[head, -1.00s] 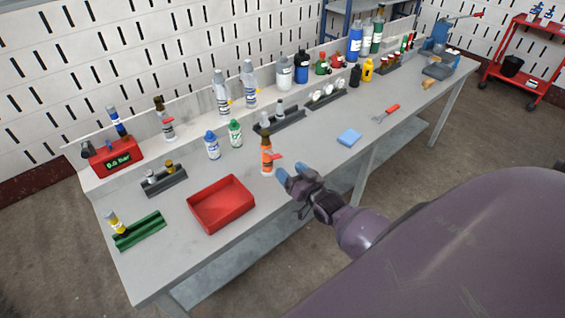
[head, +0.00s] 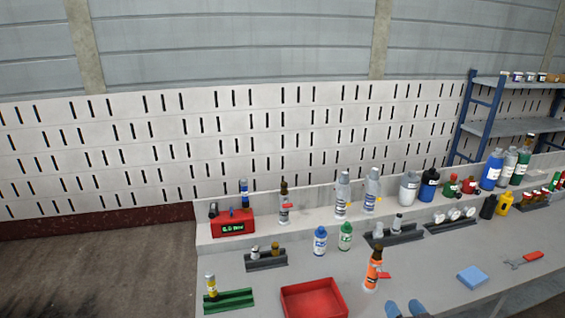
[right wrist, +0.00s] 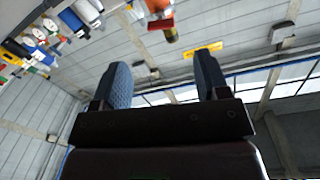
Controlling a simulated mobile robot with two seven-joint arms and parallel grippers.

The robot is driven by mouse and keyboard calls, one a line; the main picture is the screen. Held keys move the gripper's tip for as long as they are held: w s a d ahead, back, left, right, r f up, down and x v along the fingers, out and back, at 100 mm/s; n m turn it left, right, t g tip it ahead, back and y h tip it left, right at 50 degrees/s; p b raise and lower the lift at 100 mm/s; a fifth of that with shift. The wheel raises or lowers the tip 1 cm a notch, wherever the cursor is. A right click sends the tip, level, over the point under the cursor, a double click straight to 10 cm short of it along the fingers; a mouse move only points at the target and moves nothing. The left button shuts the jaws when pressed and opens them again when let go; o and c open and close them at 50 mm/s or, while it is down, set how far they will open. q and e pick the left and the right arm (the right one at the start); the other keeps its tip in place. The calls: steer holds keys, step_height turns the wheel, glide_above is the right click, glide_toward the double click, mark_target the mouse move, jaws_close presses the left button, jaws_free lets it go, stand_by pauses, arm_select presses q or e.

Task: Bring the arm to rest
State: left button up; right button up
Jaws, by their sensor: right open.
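My right gripper (head: 405,310) shows only as blue fingertips at the bottom edge of the head view. In the right wrist view its two blue-padded fingers (right wrist: 163,85) stand apart with nothing between them. An orange bottle with a dark top (head: 373,270) stands upright on the workbench (head: 430,262), just beyond and left of the fingertips. An orange object, probably this bottle, shows above the fingers in the right wrist view (right wrist: 170,32). The rest of my right arm is out of the head view. My left gripper is not in view.
A red tray (head: 312,285) lies left of the orange bottle. A green holder (head: 229,300) with a yellow bottle is further left. A blue bottle (head: 320,240) and a green bottle (head: 345,236) stand behind. A blue sponge-like block (head: 472,277) lies at right, with clear bench around it.

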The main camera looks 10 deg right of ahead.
steer(key=s+a+f+n+g, duration=0.1)
steer(key=s+a+f+g, duration=0.1)
steer(key=s+a, duration=0.3)
steer(key=s+a+f+n+g, duration=0.2)
steer(key=s+a+g, duration=0.2)
steer(key=s, duration=0.9)
steer(key=shift+s+a+f+h, duration=0.2)
steer(key=shift+s+a+h, duration=0.1)
steer(key=shift+a, duration=0.45)
